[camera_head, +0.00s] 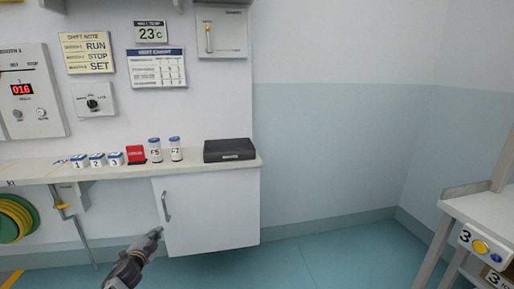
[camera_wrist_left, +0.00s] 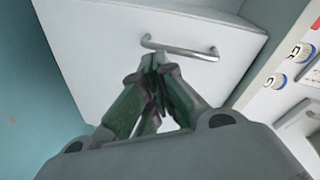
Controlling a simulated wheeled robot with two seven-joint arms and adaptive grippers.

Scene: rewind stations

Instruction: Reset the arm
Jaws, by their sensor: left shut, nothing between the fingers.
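My left gripper (camera_head: 156,233) is in the lower left of the head view, in front of a white cabinet door (camera_head: 215,215) under the counter. Its fingers are shut with nothing between them. In the left wrist view the closed fingertips (camera_wrist_left: 158,62) point at the door's metal handle (camera_wrist_left: 182,49), and they look close to it. I cannot tell whether they touch it. The handle (camera_head: 167,206) stands upright near the door's left edge in the head view. My right gripper is not in view.
The counter (camera_head: 120,170) holds small numbered boxes, a red box (camera_head: 137,154), two jars and a black case (camera_head: 229,150). A green hose reel (camera_head: 14,219) hangs at left. A white table (camera_head: 488,206) stands at right. The floor (camera_head: 330,255) between is clear.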

